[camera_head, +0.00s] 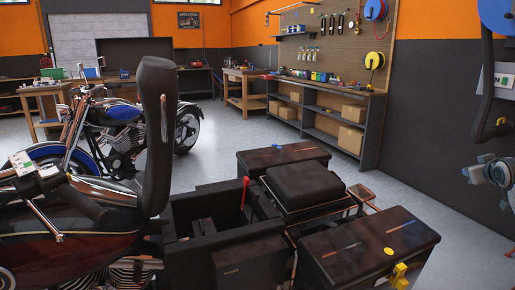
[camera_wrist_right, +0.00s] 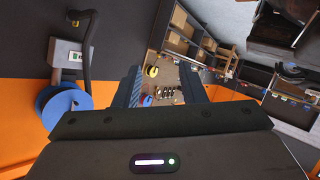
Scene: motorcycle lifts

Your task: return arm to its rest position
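The wrist picture is tilted strongly, with the workshop turned over. My left arm and left gripper are not in view.
A dark red motorcycle (camera_head: 70,245) with black storage cases (camera_head: 365,250) fills the foreground. A blue motorcycle (camera_head: 120,125) stands behind. Shelving (camera_head: 330,115) lines the right wall below a pegboard (camera_head: 340,45). A blue hose reel (camera_head: 497,15) hangs upper right. Grey floor (camera_head: 400,160) is clear between.

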